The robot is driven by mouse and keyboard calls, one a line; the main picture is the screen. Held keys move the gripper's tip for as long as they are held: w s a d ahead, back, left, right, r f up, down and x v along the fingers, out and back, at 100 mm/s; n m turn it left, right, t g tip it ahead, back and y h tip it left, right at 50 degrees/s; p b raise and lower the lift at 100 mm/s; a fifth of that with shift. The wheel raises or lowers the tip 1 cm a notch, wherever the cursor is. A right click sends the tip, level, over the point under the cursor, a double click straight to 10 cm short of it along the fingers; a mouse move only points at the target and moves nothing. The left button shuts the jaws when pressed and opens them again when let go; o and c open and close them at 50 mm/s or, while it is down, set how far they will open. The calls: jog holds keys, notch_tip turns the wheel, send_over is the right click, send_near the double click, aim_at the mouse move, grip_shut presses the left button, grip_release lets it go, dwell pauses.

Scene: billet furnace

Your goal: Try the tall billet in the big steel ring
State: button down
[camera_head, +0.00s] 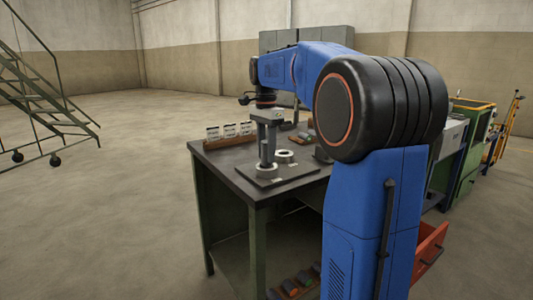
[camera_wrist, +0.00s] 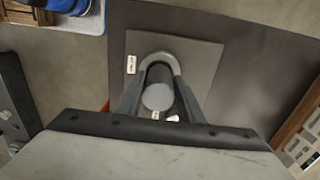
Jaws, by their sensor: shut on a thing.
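The tall billet (camera_head: 263,153), a dark grey cylinder, stands upright between the fingers of my gripper (camera_head: 267,143). My gripper is shut on it; the wrist view shows the billet's round top (camera_wrist: 158,97) between the two fingers (camera_wrist: 160,90). A pale steel ring (camera_head: 267,172) lies on a grey plate (camera_head: 291,176) at the billet's lower end. In the wrist view this ring (camera_wrist: 160,55) shows as an arc around the billet's far end. The lower end seems within the ring's outline, but how deep it sits is hidden. A second pale ring (camera_head: 284,155) lies just behind.
The plate lies on a dark workbench (camera_head: 230,161). A brown rack with white cards (camera_head: 229,132) stands along the bench's back left edge. Several dark and orange pieces lie on the lower shelf (camera_head: 295,287). The floor at left is clear up to a green stair frame (camera_head: 40,95).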

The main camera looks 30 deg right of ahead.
jog(key=shift+f, duration=0.3)
dwell(2.2)
jog(key=shift+r, duration=0.15)
jog(key=shift+r, duration=1.95)
